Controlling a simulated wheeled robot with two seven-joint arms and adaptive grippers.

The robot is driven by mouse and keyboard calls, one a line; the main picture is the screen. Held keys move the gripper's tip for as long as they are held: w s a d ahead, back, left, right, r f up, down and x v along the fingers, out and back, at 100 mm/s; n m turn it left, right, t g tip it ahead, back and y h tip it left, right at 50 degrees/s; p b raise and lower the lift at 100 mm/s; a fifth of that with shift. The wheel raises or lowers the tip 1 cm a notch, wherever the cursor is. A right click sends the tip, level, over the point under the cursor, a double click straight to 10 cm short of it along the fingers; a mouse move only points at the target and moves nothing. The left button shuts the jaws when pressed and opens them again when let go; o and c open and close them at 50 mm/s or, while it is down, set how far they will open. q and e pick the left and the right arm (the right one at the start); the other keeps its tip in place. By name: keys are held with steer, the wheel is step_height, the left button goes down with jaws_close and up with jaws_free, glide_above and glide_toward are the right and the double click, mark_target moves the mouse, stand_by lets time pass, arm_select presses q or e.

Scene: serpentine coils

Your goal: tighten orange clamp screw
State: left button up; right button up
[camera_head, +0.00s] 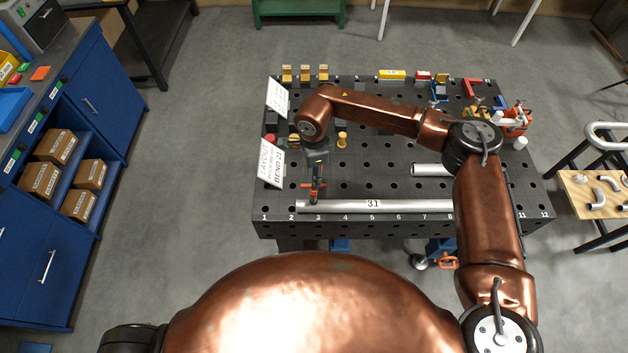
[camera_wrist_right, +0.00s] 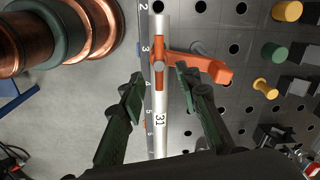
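The orange clamp (camera_wrist_right: 205,68) sits at the left part of the long grey tube labelled 31 (camera_wrist_right: 161,135), near the table's front edge. In the head view a small orange part of it shows under my right gripper (camera_head: 316,180). In the right wrist view, my right gripper (camera_wrist_right: 162,88) is open, with one dark green finger on each side of the tube. An orange bar with a grey round end lies over the tube, just beyond and between the fingertips. I cannot tell whether either finger touches it. My left gripper is not in view.
The perforated dark table (camera_head: 375,165) carries two white signs (camera_head: 271,163) at its left, yellow blocks (camera_head: 305,74) at the back and a short tube (camera_head: 432,170) at the right. More clamps (camera_head: 515,122) stand at the back right. My right arm spans the table.

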steer(key=shift+f+p, duration=0.45)
steer(key=shift+f, duration=1.7)
steer(key=shift+c, duration=0.3)
jaws_close()
